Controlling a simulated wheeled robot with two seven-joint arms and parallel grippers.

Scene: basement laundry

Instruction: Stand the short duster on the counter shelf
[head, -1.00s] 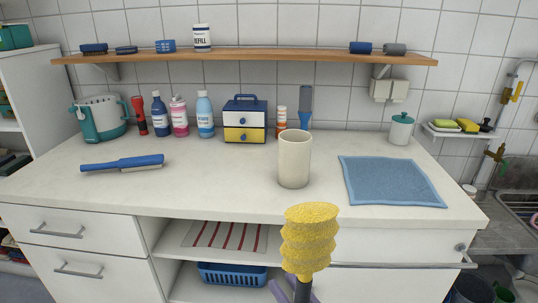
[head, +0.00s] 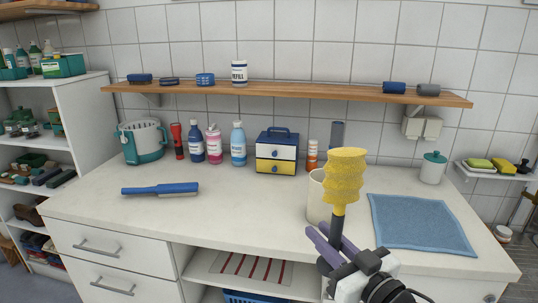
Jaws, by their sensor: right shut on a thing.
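The short duster has a fluffy yellow ribbed head (head: 345,178) and a dark handle (head: 337,229). It is upright, head up, in front of the counter (head: 250,222). My right gripper (head: 330,246), with purple fingers, is shut on the handle's lower part. The duster head hides part of a cream cup (head: 316,200) standing on the counter behind it. A wooden wall shelf (head: 290,91) runs above the counter, and an open shelf (head: 205,279) with a striped cloth lies below the countertop. My left gripper is out of view.
A blue brush (head: 160,189), bottles (head: 238,145), a small drawer box (head: 277,153), a blue cloth (head: 422,223) and a lidded jar (head: 432,168) are on the counter. The wall shelf holds a refill tub (head: 239,73) and small blue items, with a wide bare stretch right of the tub.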

